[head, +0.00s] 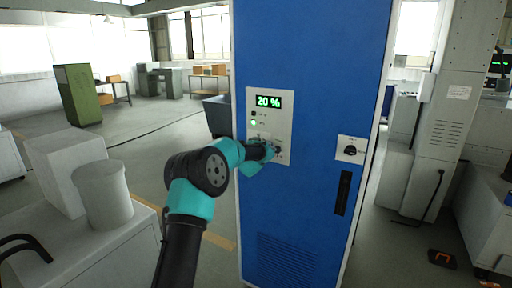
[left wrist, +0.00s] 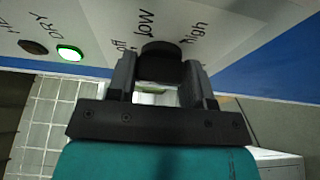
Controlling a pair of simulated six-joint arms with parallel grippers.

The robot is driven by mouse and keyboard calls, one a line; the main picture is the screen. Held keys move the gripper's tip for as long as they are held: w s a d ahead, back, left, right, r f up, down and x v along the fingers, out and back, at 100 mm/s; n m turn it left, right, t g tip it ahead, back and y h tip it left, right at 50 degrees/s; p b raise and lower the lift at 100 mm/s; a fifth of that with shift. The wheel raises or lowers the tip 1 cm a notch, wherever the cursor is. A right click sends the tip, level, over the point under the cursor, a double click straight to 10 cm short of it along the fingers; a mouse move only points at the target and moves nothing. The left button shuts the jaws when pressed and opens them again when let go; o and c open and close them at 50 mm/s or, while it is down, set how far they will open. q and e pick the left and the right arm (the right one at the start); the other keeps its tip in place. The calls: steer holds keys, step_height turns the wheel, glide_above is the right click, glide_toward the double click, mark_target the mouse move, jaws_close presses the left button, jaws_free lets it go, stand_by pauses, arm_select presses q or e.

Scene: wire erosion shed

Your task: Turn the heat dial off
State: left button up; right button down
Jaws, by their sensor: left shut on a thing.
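The heat dial (left wrist: 160,62) is a black knob on a pale panel, with the words "off", "low" and "high" printed around it in the left wrist view. My left gripper (left wrist: 158,82) has a finger on each side of the dial and is shut on it. I cannot tell which word the dial points to. In the head view my left gripper (head: 275,150) is at the lower part of the control panel (head: 284,98) and mostly hides the dial. The display (head: 268,101) reads 20 %. My right gripper is not in view.
The panel is on a tall blue cabinet (head: 310,40). A lit green lamp (left wrist: 69,53) is near the dial. Another black knob (head: 350,150) on a white plate and a black handle (head: 343,193) are further right. A white cylinder (head: 102,195) stands at the left.

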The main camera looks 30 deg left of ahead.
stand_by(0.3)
arm_select(q)
steer(key=o, duration=0.9)
steer(key=v, duration=1.7)
steer(key=shift+s, duration=0.2)
